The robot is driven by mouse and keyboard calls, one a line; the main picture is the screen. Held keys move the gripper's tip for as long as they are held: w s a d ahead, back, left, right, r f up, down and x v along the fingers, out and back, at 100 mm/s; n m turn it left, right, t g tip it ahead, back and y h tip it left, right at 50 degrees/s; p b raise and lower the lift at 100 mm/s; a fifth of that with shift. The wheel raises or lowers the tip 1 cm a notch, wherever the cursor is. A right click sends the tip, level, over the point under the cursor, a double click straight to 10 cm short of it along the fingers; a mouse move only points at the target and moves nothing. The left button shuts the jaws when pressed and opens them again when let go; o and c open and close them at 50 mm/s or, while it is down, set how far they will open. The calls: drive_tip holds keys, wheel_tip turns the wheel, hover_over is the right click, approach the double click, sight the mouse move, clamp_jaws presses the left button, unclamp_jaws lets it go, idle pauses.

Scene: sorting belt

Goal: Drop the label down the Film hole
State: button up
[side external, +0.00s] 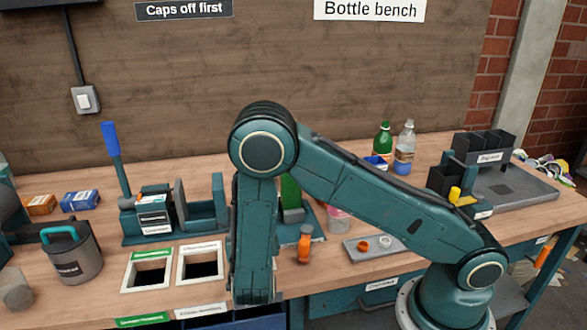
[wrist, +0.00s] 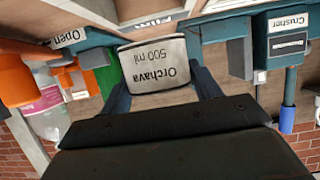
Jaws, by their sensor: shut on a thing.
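The label (wrist: 155,62) is a whitish piece with dark edges reading "Orchava 500 ml", upside down in the wrist view. My gripper (wrist: 161,85) is shut on it, with one finger at each side. The Film sign (wrist: 153,21) shows just beyond the label, beside a white-framed opening at the top edge of the wrist view, only partly seen. In the side view my arm hides the gripper and the label. I cannot tell there which opening is the Film hole.
Two framed openings, one with a green sign (side external: 147,271) and one with a white sign (side external: 200,263), lie left of my arm. A crusher (side external: 153,215) with a blue lever stands behind them.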

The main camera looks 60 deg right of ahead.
wheel_tip(320, 180, down, 7)
idle(0.8)
drive_tip(key=shift+f, duration=0.15)
drive_tip(key=o, duration=0.7)
drive_tip(key=shift+o, duration=0.9)
drive_tip(key=v, duration=1.4)
drive_tip(key=shift+d, duration=0.15)
